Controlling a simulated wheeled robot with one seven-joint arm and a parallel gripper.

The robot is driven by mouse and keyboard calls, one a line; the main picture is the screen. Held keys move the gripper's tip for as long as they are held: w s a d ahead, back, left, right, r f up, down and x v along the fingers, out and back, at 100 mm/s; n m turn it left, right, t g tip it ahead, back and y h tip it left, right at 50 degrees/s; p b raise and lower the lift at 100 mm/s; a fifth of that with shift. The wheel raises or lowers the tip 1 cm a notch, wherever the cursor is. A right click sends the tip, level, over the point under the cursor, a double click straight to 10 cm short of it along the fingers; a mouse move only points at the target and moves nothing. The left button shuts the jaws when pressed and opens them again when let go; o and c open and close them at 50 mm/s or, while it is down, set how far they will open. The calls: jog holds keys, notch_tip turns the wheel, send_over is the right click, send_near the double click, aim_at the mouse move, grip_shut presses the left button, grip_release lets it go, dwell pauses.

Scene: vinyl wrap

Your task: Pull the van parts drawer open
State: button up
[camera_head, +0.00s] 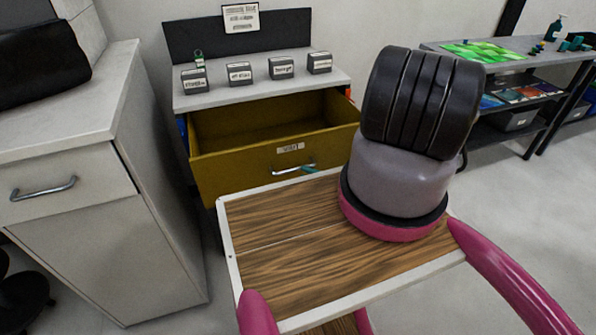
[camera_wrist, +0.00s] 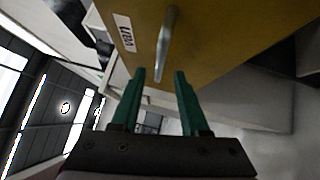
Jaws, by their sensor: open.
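The mustard-yellow van parts drawer (camera_head: 235,173) stands pulled out from under a grey counter, and its inside looks empty. Its front has a small white label (camera_head: 291,148) and a silver bar handle (camera_head: 293,168). In the wrist view the handle (camera_wrist: 167,45) points down the picture, with its lower end between the green fingertips. My gripper (camera_wrist: 160,75) is open, with a finger on either side of that end; I cannot tell whether either touches it. In the head view only a bit of green finger shows at the handle's right end, the rest hidden by my arm.
Several small labelled boxes (camera_head: 239,72) stand on the counter (camera_head: 262,91) above the drawer. A grey cabinet (camera_head: 95,215) with its own bar handle stands close on the left. A shelved table (camera_head: 520,60) stands at the back right, with open floor (camera_head: 540,180) before it.

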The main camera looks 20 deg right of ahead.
jog(key=v, duration=0.6)
jog(key=shift+a, duration=0.1)
jog(key=w+r+n+g+h, duration=0.1)
jog(key=w+r+n+g, duration=0.2)
jog(key=r+n+g, duration=0.75)
jog(key=w+r+n+g+h, duration=0.1)
jog(key=w+r+n+g, duration=0.35)
jog(key=r+n, duration=1.1)
jog(key=s+a+r+n+t+h, duration=0.2)
jog(key=s+r+n+t+h, duration=0.1)
jog(key=r, duration=0.7)
jog(key=s+a+r+n+t+h, duration=0.2)
jog(key=s+r+n+h, duration=0.1)
jog(key=r, duration=0.7)
jog(key=s+a+r+n+t+h, duration=0.3)
jog(key=r+n, duration=0.4)
jog(key=r, duration=0.3)
jog(key=shift+s+r+t+h, duration=0.35)
jog(key=shift+s+h, duration=0.15)
jog(key=shift+s, duration=0.75)
